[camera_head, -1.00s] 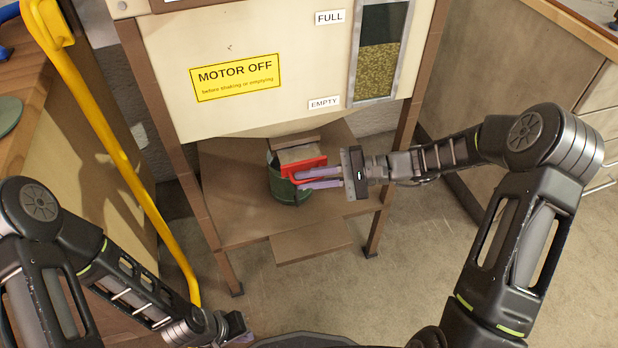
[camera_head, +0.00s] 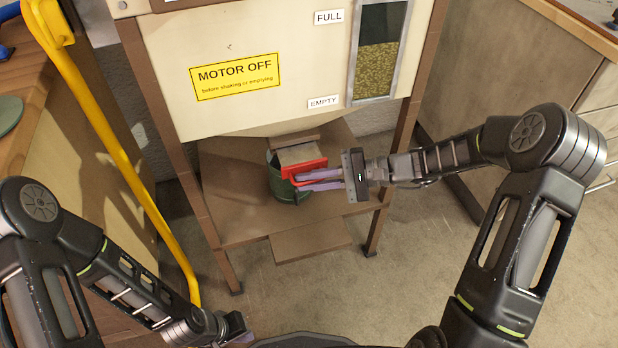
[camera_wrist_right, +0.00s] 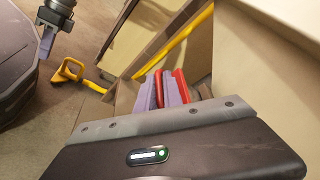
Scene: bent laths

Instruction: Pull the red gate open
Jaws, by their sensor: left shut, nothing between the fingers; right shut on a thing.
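The red gate (camera_head: 311,168) is at the mouth of the chute below the cream hopper, just above a green container (camera_head: 278,188) on the brown shelf. My right gripper (camera_head: 300,182) reaches in from the right, its purple fingers shut on the gate's red part. In the right wrist view the fingers (camera_wrist_right: 164,92) stand against the red gate (camera_wrist_right: 181,84); the exact grip is partly hidden. My left gripper (camera_head: 244,338) is at the bottom edge, shut and empty, far from the gate and partly cut off.
The hopper (camera_head: 300,90) carries a yellow MOTOR OFF sign (camera_head: 235,77) and a level window. A yellow bar (camera_head: 110,140) slants down at left by the wooden bench. A lower step (camera_head: 312,242) juts out in front of the shelf (camera_head: 235,225). Open floor lies to the right.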

